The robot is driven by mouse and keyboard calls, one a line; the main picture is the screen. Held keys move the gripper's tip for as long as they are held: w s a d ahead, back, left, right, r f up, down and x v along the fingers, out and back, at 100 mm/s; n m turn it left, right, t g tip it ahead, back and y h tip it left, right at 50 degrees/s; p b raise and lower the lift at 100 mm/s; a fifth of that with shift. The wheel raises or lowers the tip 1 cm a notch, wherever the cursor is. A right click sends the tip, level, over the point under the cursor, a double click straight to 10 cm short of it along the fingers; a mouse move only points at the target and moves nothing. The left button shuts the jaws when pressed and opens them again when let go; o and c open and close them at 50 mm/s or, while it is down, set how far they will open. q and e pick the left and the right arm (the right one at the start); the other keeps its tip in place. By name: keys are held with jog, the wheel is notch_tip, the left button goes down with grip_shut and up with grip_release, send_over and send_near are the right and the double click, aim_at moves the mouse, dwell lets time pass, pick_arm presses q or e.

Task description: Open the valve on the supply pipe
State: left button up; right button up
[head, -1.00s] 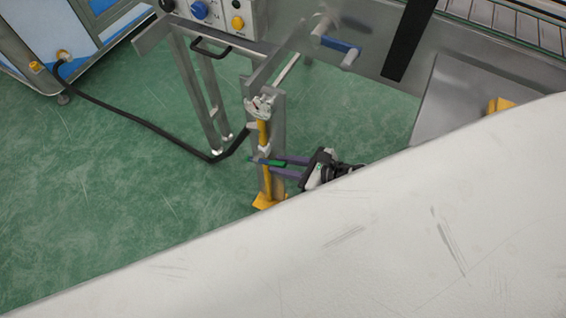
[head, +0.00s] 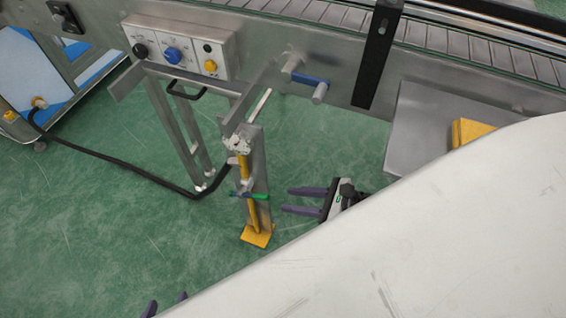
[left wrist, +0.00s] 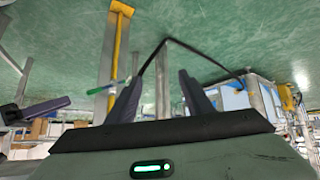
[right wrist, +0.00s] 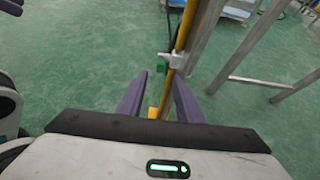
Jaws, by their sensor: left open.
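The yellow supply pipe (head: 251,215) stands upright against a grey post, on a yellow foot. Its valve has a green handle (head: 256,196) lying crosswise to the pipe. My right gripper (head: 287,199) is open and empty, just right of the handle and pointing at it, with a gap between. In the right wrist view the pipe (right wrist: 183,35) and valve (right wrist: 177,62) show beyond the fingers. My left gripper (head: 166,304) is low in the head view, only its fingertips showing. It is open and empty; the left wrist view shows the handle (left wrist: 105,88) beyond it.
A white surface (head: 430,230) covers the lower right and hides part of my arms. A control box with knobs (head: 180,48) and a conveyor (head: 460,42) stand behind. A black hose (head: 110,165) runs to the pipe.

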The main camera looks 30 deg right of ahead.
jog(key=shift+s+d+r, duration=0.1)
jog(key=shift+s+r, duration=0.05)
jog(key=shift+c, duration=0.3)
